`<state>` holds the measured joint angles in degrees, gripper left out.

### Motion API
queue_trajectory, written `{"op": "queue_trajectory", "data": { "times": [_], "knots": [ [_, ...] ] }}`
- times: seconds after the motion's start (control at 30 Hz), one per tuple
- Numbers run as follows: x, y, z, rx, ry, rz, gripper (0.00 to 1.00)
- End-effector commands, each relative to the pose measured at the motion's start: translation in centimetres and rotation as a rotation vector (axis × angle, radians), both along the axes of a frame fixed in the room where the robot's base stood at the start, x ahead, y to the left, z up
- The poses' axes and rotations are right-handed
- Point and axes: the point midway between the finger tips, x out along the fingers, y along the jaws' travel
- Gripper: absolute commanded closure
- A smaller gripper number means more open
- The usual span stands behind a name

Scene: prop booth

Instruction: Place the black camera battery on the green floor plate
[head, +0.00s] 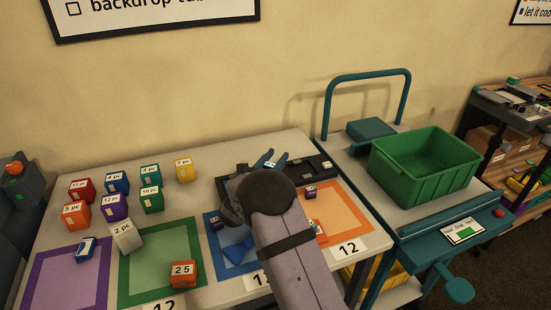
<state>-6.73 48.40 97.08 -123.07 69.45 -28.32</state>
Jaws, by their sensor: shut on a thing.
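The green floor plate (135,287) is a green-bordered square on the table, left of my arm. An orange block marked 25 (183,273) stands on its front right part, and a white block marked 2 pc (126,235) stands at its back left corner. My gripper (270,160) is over the back of the table, right of and behind the green plate. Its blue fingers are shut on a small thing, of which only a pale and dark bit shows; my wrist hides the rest. I cannot make out whether it is the black camera battery.
Purple (40,270), blue (207,219) and orange (350,203) floor plates hold small items. Several coloured numbered blocks (118,183) stand at the back left. A long black tray (318,163) lies at the back. A green crate (425,165) stands on a cart to the right.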

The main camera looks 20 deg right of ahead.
Motion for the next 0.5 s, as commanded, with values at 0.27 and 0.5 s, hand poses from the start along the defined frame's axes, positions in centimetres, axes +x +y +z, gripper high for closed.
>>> {"op": "queue_trajectory", "data": {
  "times": [0.27, 0.5],
  "knots": [
    [0.0, 0.0, -0.9, 0.000, 0.001, 0.000, 0.93],
    [-0.1, 0.0, -1.7, 0.001, 0.010, 0.001, 0.93]
  ]
}}
